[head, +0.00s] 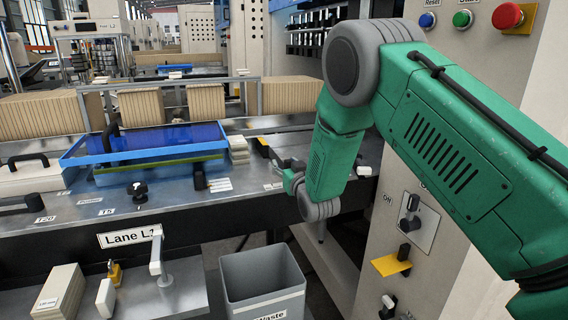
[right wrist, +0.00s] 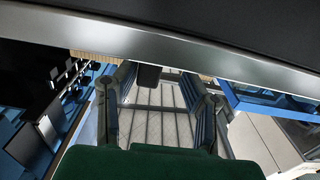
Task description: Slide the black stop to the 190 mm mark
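A small upright black block (head: 199,177), perhaps the black stop, stands on the metal deck in front of the blue-lidded tray. A small white label (head: 220,185) lies beside it, its print too small to read. My right gripper (head: 286,170) is over the deck's right part, to the right of that block and apart from it. In the right wrist view its two fingers (right wrist: 157,105) are spread. A dark block (right wrist: 149,76) shows beyond them, under a metal edge; I cannot tell whether it is the stop. My left gripper is not in view.
A blue-lidded tray (head: 150,143) and a black knob (head: 138,191) are on the deck. A grey waste bin (head: 262,280) stands below the deck's front. A panel with a red button (head: 508,16) and a yellow bracket (head: 390,265) is at right, close to my right arm.

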